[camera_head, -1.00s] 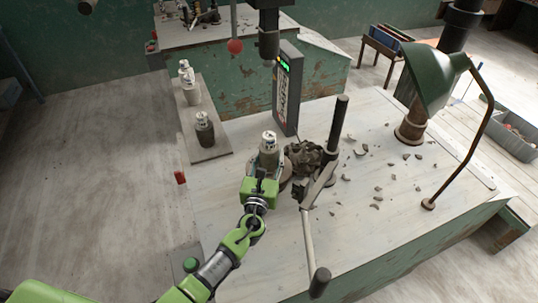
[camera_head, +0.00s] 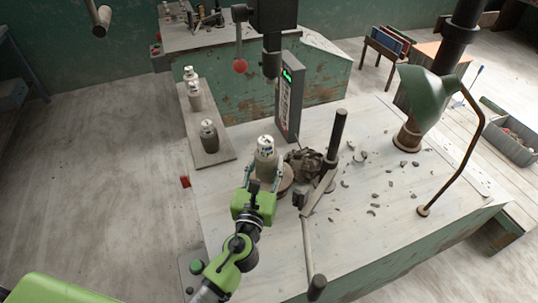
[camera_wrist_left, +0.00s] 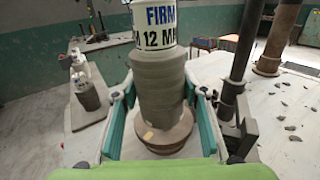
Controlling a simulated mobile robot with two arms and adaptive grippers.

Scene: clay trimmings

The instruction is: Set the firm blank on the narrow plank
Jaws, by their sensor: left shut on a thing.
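The firm blank (camera_head: 266,163) is a grey clay cylinder with a white top label reading "FIRM 12 MM", and it is upright. It also shows in the wrist view (camera_wrist_left: 160,88). My left gripper (camera_head: 263,178) is shut on it, with teal fingers on both sides. Its base is over a round brown disc (camera_wrist_left: 166,142); I cannot tell whether they touch. A narrow grey plank (camera_head: 220,156) lies along the bench's left side, also in the wrist view (camera_wrist_left: 84,128). My right gripper is out of view.
The plank holds a near blank (camera_head: 209,137) and two at its far end (camera_head: 194,96). A dark post with a lever (camera_head: 333,150) and clay lumps stand right of the blank. A lamp (camera_head: 425,95) and scattered trimmings are farther right. The near plank end is bare.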

